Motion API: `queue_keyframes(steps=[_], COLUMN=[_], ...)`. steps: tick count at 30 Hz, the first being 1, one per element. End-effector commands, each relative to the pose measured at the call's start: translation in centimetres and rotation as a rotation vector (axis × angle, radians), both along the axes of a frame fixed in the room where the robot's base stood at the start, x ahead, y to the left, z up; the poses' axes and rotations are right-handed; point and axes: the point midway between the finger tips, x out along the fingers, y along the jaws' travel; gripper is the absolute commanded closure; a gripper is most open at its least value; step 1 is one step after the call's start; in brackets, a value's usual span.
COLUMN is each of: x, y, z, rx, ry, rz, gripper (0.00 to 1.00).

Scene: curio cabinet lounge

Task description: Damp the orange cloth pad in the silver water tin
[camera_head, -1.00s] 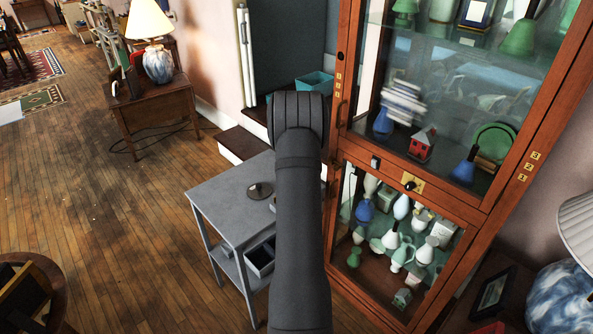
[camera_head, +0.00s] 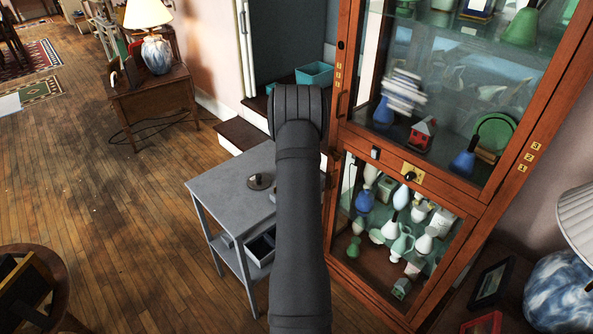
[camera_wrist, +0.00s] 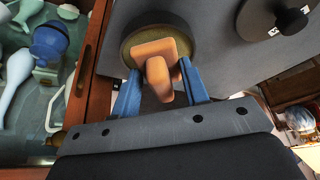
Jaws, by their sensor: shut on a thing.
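In the wrist view, my gripper (camera_wrist: 160,76) has blue fingers shut on the orange cloth pad (camera_wrist: 158,50) by its upright orange grip. A round, dark grey tin (camera_wrist: 151,18) with an olive-toned inside lies just beyond the fingertips and looks like the water tin. The pad overlaps the tin's opening in the picture. I cannot tell whether the pad is touching the inside or hanging above it. In the head view, my arm hides the gripper, the pad and the tin.
A grey side table (camera_head: 222,192) bears a dark round piece with a knob (camera_head: 260,181), also in the wrist view (camera_wrist: 286,20). A glass-fronted wooden cabinet (camera_head: 341,145) full of ornaments stands close on the right. A dark bin (camera_head: 262,247) sits on the lower shelf.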

Motion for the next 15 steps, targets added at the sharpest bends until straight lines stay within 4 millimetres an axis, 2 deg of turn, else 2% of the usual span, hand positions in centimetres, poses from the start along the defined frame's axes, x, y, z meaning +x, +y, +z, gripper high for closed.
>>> queue_keyframes(steps=[15], x=[0.0], y=[0.0], z=[-0.58], rx=[0.0], ry=[0.0], rz=[0.0], gripper=[0.77])
